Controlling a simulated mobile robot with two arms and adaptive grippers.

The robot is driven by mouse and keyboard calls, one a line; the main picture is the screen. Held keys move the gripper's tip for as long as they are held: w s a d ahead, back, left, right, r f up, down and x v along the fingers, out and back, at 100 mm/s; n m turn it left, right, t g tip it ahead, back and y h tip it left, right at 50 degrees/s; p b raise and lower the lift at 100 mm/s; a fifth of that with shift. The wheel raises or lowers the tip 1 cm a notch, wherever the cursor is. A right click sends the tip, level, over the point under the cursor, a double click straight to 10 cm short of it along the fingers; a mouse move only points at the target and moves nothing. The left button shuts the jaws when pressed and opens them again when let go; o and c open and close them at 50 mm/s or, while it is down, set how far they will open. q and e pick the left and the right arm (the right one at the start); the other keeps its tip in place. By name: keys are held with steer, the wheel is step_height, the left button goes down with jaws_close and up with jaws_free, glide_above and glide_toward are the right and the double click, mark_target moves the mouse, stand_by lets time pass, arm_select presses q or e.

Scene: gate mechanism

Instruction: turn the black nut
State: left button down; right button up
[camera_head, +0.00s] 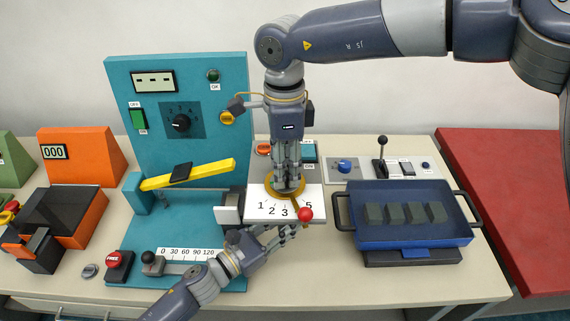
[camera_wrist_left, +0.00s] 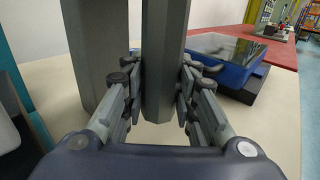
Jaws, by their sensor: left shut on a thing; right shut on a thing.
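My right gripper (camera_head: 287,185) points straight down over a yellow ring (camera_head: 271,192) on a white plate (camera_head: 257,217) marked with numbers. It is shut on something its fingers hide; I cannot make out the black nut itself. A brown lever with a red ball (camera_head: 305,214) extends from the ring towards the front. My left gripper (camera_head: 294,229) comes in from the front left, just below the red ball. In the left wrist view its fingers are shut on a grey upright post (camera_wrist_left: 163,70); a second grey upright (camera_wrist_left: 100,55) stands beside it.
A teal panel (camera_head: 225,90) with a yellow bar (camera_head: 215,170) stands to the left. A blue tray (camera_head: 372,231) with several dark blocks is to the right. A black-knobbed lever (camera_head: 382,145) stands behind the tray. A red surface (camera_head: 500,190) lies at far right.

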arm_select(q)
steer(key=shift+f, duration=0.1)
arm_select(e)
steer(key=shift+m, duration=0.4)
steer(key=m, duration=0.4)
steer(key=shift+d+m, duration=0.1)
steer(key=shift+m, duration=0.2)
steer(key=m, duration=0.5)
steer(key=shift+w, duration=0.1)
steer(key=m, duration=0.6)
steer(key=shift+d+y, duration=0.1)
steer(key=shift+y, duration=0.2)
arm_select(q)
steer(key=shift+s, duration=0.1)
arm_select(e)
steer(key=m, duration=0.5)
steer(key=shift+t, duration=0.4)
steer(key=shift+m, duration=0.4)
